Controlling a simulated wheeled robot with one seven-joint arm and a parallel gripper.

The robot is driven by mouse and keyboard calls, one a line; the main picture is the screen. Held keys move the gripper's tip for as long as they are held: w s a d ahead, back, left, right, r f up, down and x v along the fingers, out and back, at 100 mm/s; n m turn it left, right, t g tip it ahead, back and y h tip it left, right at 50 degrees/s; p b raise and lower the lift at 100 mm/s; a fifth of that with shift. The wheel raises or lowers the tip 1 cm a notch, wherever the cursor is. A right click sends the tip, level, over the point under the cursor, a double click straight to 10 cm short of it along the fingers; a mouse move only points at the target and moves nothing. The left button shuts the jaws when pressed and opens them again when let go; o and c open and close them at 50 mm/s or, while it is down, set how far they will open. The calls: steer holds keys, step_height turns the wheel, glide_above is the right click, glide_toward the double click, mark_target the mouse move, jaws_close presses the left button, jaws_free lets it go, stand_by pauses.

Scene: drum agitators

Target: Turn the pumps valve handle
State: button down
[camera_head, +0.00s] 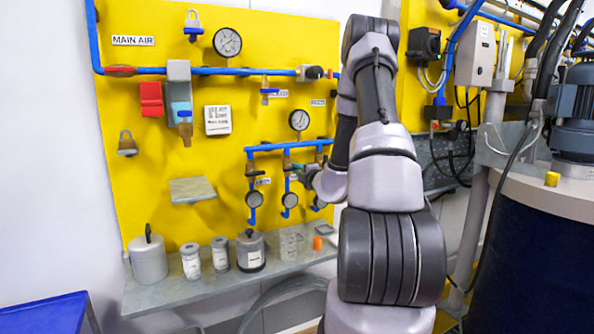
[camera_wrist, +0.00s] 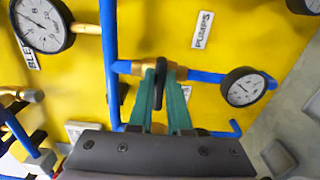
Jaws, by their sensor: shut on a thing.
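The pumps valve handle (camera_wrist: 159,82) is a dark bar on a brass valve in the blue pipe, in the middle of the wrist view. The white PUMPS label (camera_wrist: 203,30) is on the yellow panel nearby. My gripper (camera_wrist: 162,90) has two teal fingers, one on each side of the handle, shut on it. In the head view, my gripper (camera_head: 298,167) is at the middle drop of the lower blue pipe, reaching in from the right. The handle itself is mostly hidden there by the fingers.
A round gauge (camera_wrist: 243,87) sits close to the right of the valve. Another gauge (camera_wrist: 41,25) is at upper left. Blue pipes (camera_head: 290,146) cross the yellow panel (camera_head: 130,195). A grey shelf (camera_head: 205,285) below bears jars. A dark drum (camera_head: 530,260) stands at right.

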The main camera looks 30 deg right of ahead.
steer(key=shift+m, duration=0.3)
stand_by(0.4)
steer(key=c, duration=0.9)
jaws_free()
steer(key=shift+o, duration=0.2)
steer(key=shift+s, duration=0.1)
steer(key=s, duration=1)
steer(key=shift+s+d, duration=0.2)
steer(key=shift+s, duration=0.15)
